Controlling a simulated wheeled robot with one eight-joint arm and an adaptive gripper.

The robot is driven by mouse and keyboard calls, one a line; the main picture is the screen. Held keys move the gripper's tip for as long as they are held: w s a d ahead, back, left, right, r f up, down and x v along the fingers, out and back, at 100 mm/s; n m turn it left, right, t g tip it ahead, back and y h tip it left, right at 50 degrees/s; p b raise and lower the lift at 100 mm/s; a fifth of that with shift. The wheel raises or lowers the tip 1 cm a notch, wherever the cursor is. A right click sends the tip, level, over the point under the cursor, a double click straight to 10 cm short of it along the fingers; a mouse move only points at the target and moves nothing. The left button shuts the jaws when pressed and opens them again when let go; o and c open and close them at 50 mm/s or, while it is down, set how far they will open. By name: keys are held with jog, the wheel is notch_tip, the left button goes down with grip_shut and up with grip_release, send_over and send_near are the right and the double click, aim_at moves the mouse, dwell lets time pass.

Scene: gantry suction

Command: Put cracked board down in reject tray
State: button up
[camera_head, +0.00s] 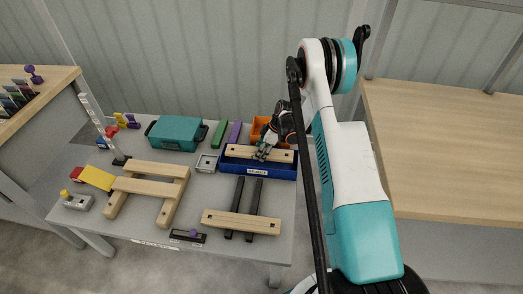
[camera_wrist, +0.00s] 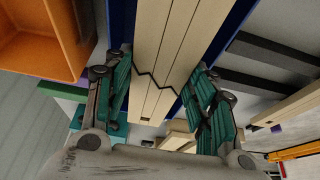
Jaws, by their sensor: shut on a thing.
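The cracked board (camera_head: 276,154) is a light wooden board. In the wrist view the cracked board (camera_wrist: 165,50) shows a dark zigzag crack across its width. My gripper (camera_head: 264,150) is shut on the board, with one green finger on each side of it; the gripper also shows in the wrist view (camera_wrist: 160,95). The reject tray (camera_head: 275,171) is blue with a white label on its front wall. The board lies lengthwise within the tray's outline. Whether it touches the tray floor I cannot tell. Blue tray walls (camera_wrist: 235,30) show beside the board in the wrist view.
An orange bin (camera_head: 258,128) stands right behind the tray; a small grey tray (camera_head: 207,163) is at its left. Another board (camera_head: 241,222) lies on dark rails in front. A wooden frame (camera_head: 149,187) and a teal case (camera_head: 177,132) stand further left.

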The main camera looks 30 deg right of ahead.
aim_at(258, 165)
jog(key=shift+f, duration=3.8)
jog(key=o, duration=1.3)
jog(key=shift+r, duration=0.1)
jog(key=v, duration=1.1)
jog(key=shift+s+d+r, duration=0.2)
jog(key=shift+r, duration=0.15)
